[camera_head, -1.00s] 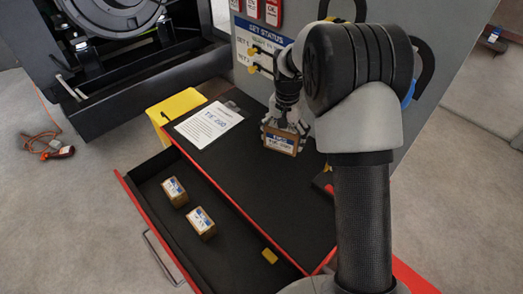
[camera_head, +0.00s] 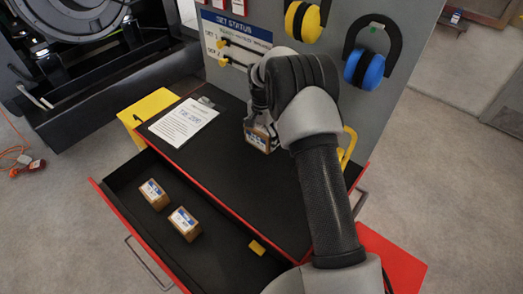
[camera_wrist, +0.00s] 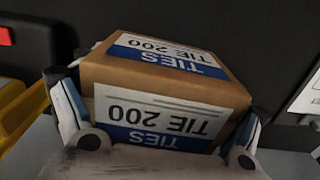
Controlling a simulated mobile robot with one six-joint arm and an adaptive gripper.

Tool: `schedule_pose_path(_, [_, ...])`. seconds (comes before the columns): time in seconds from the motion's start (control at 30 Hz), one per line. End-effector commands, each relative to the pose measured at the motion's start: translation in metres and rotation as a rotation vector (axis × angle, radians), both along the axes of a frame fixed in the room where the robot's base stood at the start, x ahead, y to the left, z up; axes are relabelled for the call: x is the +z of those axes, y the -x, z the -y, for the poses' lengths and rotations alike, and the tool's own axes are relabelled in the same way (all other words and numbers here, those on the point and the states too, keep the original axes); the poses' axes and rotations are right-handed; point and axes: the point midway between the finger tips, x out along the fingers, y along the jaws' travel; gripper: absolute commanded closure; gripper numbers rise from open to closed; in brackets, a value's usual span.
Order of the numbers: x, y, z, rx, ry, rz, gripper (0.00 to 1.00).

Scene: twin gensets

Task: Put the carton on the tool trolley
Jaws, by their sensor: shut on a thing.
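The carton (camera_head: 257,139) is a small brown box with a blue and white label, and it hangs over the black top of the tool trolley (camera_head: 270,196). My gripper (camera_head: 258,122) is shut on it. In the wrist view the carton (camera_wrist: 165,90) reads "TIES" and "TIE 200", and the fingers of my gripper (camera_wrist: 160,125) press its two sides. My arm hides part of the gripper and of the trolley top in the head view. I cannot tell whether the carton touches the top.
The open drawer (camera_head: 130,185) holds two similar boxes (camera_head: 184,222) and a yellow piece (camera_head: 257,247). A grey panel with ear defenders (camera_head: 303,20) stands behind. The top's front middle is clear.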

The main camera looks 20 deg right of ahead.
Motion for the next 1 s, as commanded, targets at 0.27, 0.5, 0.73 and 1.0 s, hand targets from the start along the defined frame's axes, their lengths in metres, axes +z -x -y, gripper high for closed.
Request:
schedule_pose_path(0.27, [-0.025, 0.000, 0.000, 0.001, 0.000, 0.001, 0.43])
schedule_pose_path(0.5, [-0.059, 0.000, 0.000, 0.001, -0.001, 0.001, 0.43])
schedule_pose_path(0.73, [-0.061, -0.001, 0.000, 0.001, 0.001, 0.003, 0.43])
schedule_pose_path(1.0, [-0.065, 0.000, 0.000, 0.001, 0.000, 0.001, 0.08])
